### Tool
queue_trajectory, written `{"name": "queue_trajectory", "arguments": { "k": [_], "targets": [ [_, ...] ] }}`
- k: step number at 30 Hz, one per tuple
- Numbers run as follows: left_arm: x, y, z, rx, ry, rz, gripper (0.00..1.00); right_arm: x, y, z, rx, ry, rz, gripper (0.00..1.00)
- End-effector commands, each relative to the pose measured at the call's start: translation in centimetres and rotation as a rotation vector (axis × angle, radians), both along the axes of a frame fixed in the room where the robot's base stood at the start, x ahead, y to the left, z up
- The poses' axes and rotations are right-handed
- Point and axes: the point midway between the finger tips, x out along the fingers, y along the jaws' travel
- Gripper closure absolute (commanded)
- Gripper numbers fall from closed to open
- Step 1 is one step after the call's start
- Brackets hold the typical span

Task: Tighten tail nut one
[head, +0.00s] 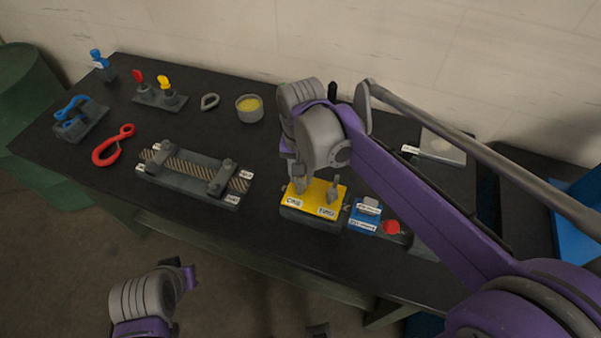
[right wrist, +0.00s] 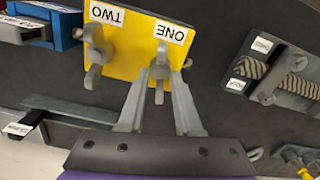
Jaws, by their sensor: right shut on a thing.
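The yellow-topped block (head: 314,198) stands near the front of the black table and carries two grey wing nuts with labels. Tail nut one (right wrist: 159,74) is beside the label ONE in the right wrist view. My right gripper (right wrist: 160,78) is shut on it, with one finger on each side. In the head view, my right gripper (head: 299,183) comes down at the block's left part and partly hides the nut. The second nut (head: 334,188), by the label TWO, stands free; it also shows in the right wrist view (right wrist: 97,55). My left arm shows at the lower left, but its fingers do not show.
A red hook (head: 112,146) and a yellow-filled cup (head: 249,108) are farther left.

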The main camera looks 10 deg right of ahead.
Motion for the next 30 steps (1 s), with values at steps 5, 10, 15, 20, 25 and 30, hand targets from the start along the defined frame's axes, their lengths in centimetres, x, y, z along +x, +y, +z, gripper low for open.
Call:
{"name": "queue_trajectory", "arguments": {
  "k": [5, 10, 15, 20, 25, 30],
  "targets": [
    [0.00, 0.00, 0.01, 0.000, 0.000, 0.000, 1.00, 0.03, -0.11, 0.11, 0.000, -0.002, -0.169, 1.00],
    [0.00, 0.00, 0.01, 0.000, 0.000, 0.000, 1.00, -0.02, -0.19, 0.11, 0.000, -0.002, -0.331, 1.00],
    [0.00, 0.00, 0.00, 0.000, 0.000, 0.000, 1.00, -0.09, -0.24, 0.11, 0.000, -0.002, -0.492, 1.00],
    [-0.01, 0.00, 0.00, 0.000, 0.000, 0.000, 1.00, -0.16, -0.29, 0.11, 0.000, -0.001, -0.644, 1.00],
    [-0.01, 0.00, 0.00, 0.000, 0.000, 0.000, 1.00, -0.24, -0.32, 0.11, 0.000, -0.001, -0.805, 1.00],
    [0.00, 0.00, -0.01, 0.000, 0.000, 0.000, 1.00, -0.32, -0.34, 0.10, 0.000, -0.001, -0.967, 1.00]
  ]
}}
